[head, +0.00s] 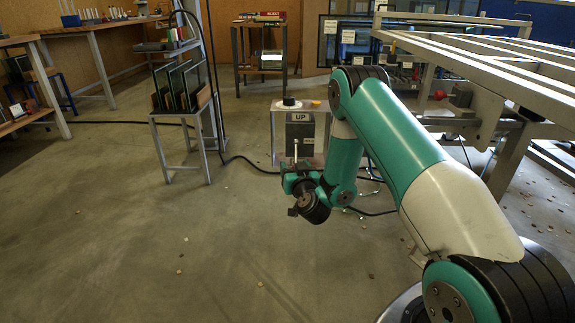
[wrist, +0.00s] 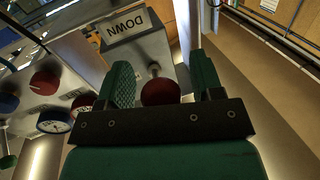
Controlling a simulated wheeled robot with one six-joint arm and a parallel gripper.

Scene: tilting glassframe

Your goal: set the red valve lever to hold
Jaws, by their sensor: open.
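The red valve lever shows in the wrist view as a round red knob (wrist: 160,92) on a short metal stem. The stem comes out of a grey box (wrist: 150,50) that carries a DOWN label (wrist: 126,27), seen upside down. My gripper (wrist: 162,68) is open, with one green finger on each side of the red knob. I cannot tell whether either finger touches it. In the head view my gripper (head: 299,168) is low in front of a box with an UP label (head: 300,116). The red knob cannot be made out there. No HOLD label is readable.
A panel left in the wrist view carries another red knob (wrist: 45,82), a blue knob and a dial (wrist: 54,121). In the head view, a glass rack (head: 180,88) stands left and a metal frame table (head: 490,62) right. Black cables cross the floor; the left floor is open.

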